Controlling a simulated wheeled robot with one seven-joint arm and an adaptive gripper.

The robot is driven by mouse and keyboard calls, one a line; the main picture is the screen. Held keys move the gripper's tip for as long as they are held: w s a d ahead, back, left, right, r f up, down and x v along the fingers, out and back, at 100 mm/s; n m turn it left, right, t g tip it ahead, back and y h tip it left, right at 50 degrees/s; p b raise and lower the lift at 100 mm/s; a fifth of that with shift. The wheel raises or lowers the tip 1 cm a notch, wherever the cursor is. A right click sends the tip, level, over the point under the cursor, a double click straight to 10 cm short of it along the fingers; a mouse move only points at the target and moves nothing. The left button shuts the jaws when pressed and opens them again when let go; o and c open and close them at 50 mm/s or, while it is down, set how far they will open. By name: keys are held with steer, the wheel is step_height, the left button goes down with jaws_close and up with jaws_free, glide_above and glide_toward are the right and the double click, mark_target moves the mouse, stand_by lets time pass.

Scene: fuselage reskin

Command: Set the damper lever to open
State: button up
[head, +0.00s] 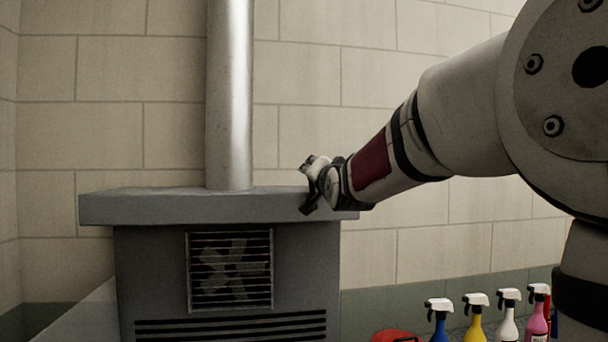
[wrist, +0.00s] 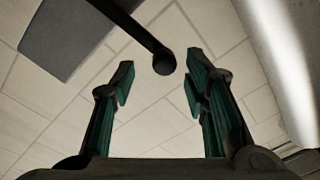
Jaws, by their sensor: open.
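In the wrist view a dark rod with a rounded knob, which looks like the damper lever (wrist: 163,62), comes in from the top left. Its knob stands ahead of and between the fingertips of my gripper (wrist: 160,80). My fingers, with green pads, are open and empty, and I see no contact with the knob. In the head view my gripper (head: 310,185) is at the right part of the grey hood top (head: 150,207), right of the metal pipe (head: 229,95). I cannot make out the lever in the head view, so its setting is unclear.
The grey cabinet has a fan grille (head: 230,270) and slots in front. Several spray bottles (head: 475,322) and a red object (head: 396,336) stand at the lower right. In the wrist view the pipe (wrist: 280,60) is at the right and a grey panel (wrist: 65,35) at upper left.

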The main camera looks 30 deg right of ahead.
steer(key=v, duration=0.8)
steer(key=shift+s+a, duration=0.1)
steer(key=shift+s, duration=0.05)
steer(key=s+a+f+n+g+y, duration=0.1)
steer(key=s+a+f+n+g, duration=0.2)
steer(key=s+f, duration=0.6)
steer(key=s+a+f+n+g+y, duration=0.2)
steer(key=s+a+f+n+g, duration=0.2)
steer(key=s+f, duration=0.4)
steer(key=s+a+f+n+g+y, duration=0.1)
steer(key=s+a+f+n+g, duration=0.3)
steer(key=s+f, duration=0.5)
steer(key=s+a+g+b, duration=0.1)
steer(key=a, duration=0.1)
steer(key=shift+s+a+f+g+y, duration=0.3)
steer(key=shift+s+a+y, duration=0.05)
steer(key=shift+a+y, duration=0.05)
steer(key=shift+d, duration=0.1)
